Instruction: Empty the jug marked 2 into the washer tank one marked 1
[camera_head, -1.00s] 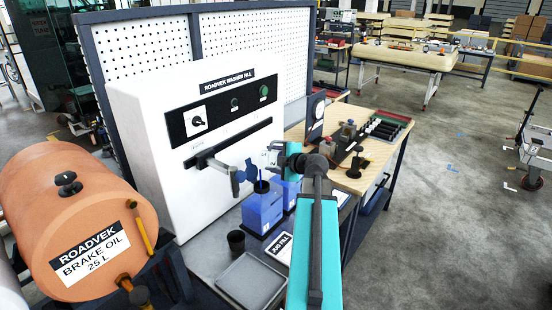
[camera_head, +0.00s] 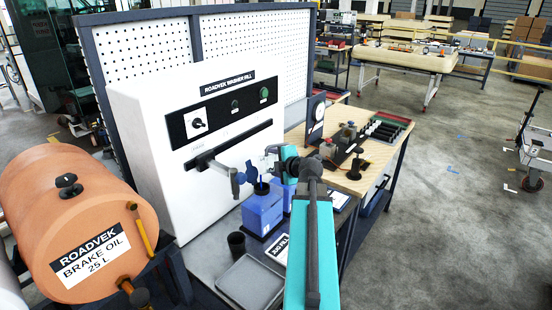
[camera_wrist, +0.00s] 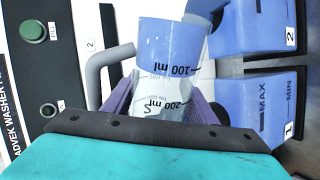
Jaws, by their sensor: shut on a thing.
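My gripper (camera_head: 282,162) is shut on a clear jug (camera_wrist: 160,105), between purple jaws in the wrist view. The jug has 100 ml and 200 ml marks and blue liquid in the part away from the gripper; its tilt is hard to judge. In the head view the jug (camera_head: 271,158) is mostly hidden by my gripper. Washer tank one (camera_wrist: 262,112), blue and marked 1 with MAX and MIN lines, is at right in the wrist view. In the head view it is the front blue tank (camera_head: 262,213), with a blue cap standing open. The jug is above and behind it.
A second blue tank marked 2 (camera_wrist: 262,28) stands beside tank one. A grey nozzle on an arm (camera_head: 228,170) juts from the white washer fill panel (camera_head: 150,150), close to tank one.

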